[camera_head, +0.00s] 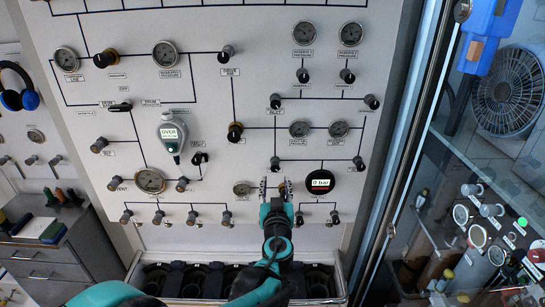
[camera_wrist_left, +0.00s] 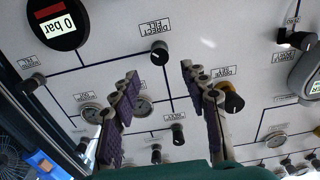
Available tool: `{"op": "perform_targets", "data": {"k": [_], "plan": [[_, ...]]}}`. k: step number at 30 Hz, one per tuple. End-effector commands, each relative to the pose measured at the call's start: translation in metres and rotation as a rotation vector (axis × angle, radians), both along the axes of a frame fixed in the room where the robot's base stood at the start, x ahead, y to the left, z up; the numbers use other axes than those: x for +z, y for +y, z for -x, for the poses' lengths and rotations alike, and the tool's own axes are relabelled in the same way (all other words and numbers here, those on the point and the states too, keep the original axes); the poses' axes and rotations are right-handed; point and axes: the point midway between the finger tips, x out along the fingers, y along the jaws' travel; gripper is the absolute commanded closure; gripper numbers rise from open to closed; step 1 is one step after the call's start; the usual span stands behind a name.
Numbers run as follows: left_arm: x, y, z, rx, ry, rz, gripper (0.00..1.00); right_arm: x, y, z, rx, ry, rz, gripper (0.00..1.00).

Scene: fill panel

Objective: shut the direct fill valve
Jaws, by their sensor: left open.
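The direct fill valve is a small black knob (camera_wrist_left: 160,52) on the white panel, with its "DIRECT FILL" label beside it in the left wrist view. In the head view the knob (camera_head: 275,163) sits up and left of the round "0 bar" display (camera_head: 320,184). My left gripper (camera_head: 275,187) is open and empty, just below the knob in the head view. In the left wrist view its purple-padded fingers (camera_wrist_left: 160,80) stand apart, with the knob between their lines near the tips. No contact with the knob shows. The knob's exact setting is too small to tell. My right gripper is out of view.
The drive knob (camera_wrist_left: 233,101) is close to one finger in the left wrist view. Two small gauges (camera_head: 299,129) (camera_head: 340,129) sit above the display. A grey handheld meter (camera_head: 172,135) is on the panel's left. A metal-framed glass pane (camera_head: 400,150) borders the panel's right.

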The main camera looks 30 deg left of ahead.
Motion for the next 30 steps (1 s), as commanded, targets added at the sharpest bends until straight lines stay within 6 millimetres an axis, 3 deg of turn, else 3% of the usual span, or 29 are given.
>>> {"op": "perform_targets", "data": {"k": [15, 26, 27, 30], "plan": [[0.0, 0.037, -0.06, 0.0, -0.006, -0.003, 0.55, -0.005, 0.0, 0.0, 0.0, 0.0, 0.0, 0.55], [0.001, 0.041, -0.067, -0.002, -0.006, -0.003, 0.55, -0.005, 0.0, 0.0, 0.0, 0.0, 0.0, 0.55], [0.001, 0.041, -0.067, -0.002, -0.006, -0.003, 0.57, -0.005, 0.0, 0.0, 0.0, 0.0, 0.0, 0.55], [0.001, 0.041, -0.067, -0.002, -0.006, -0.003, 0.84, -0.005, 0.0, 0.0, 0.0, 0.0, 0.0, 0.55]]}}
